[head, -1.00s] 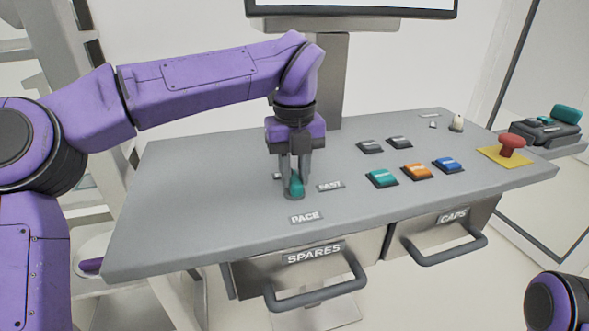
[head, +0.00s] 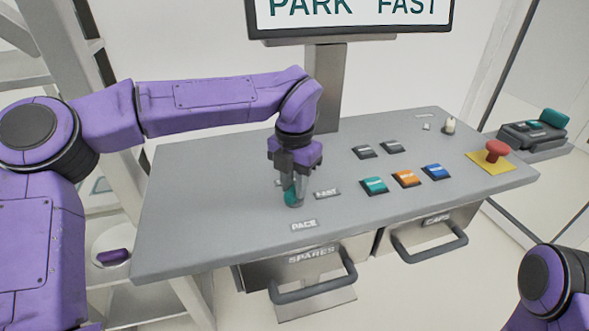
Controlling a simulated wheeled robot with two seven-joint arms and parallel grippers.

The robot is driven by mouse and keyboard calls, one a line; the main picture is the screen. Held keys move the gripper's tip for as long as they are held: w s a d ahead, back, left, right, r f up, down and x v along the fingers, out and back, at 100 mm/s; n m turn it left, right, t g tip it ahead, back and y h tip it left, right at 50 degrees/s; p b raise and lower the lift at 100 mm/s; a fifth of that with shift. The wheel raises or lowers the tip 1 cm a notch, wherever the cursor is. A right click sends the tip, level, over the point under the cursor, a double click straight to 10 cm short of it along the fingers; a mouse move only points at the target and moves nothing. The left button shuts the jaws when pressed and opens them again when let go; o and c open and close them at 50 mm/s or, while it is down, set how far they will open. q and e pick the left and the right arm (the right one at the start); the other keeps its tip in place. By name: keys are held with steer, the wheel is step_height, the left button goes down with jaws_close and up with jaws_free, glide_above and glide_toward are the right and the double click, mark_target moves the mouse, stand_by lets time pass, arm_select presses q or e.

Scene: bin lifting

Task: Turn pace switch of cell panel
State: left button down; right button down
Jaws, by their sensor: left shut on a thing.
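The pace switch (head: 291,197) is a teal knob on the grey cell panel (head: 210,215), behind the PACE label (head: 304,225). The FAST label (head: 327,193) lies just to its right. My left gripper (head: 291,190) comes down from above with its fingers shut on the knob. The fingers hide part of the knob, and another label to its left is mostly hidden. The screen (head: 350,12) above the panel reads PARK FAST. Of my right arm only a purple part shows at the lower right; its gripper is out of view.
Teal (head: 374,186), orange (head: 406,178) and blue (head: 436,171) buttons sit right of the knob, with two grey buttons behind. A red mushroom button (head: 496,150) stands on a yellow plate at the right end. SPARES (head: 312,254) and CAPS (head: 437,220) drawers hang below, shut.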

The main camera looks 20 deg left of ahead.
arm_select(q)
steer(key=m+p, duration=0.1)
steer(key=p, duration=0.1)
steer(key=m+p, duration=0.4)
steer(key=shift+r, duration=0.35)
steer(key=shift+f+m+p, duration=0.25)
steer(key=shift+m+p, duration=1.15)
steer(key=shift+p, duration=0.05)
steer(key=c, duration=0.9)
jaws_free()
step_height(320, 180, up, 10)
steer(key=shift+r+b, duration=0.2)
steer(key=shift+b, duration=0.85)
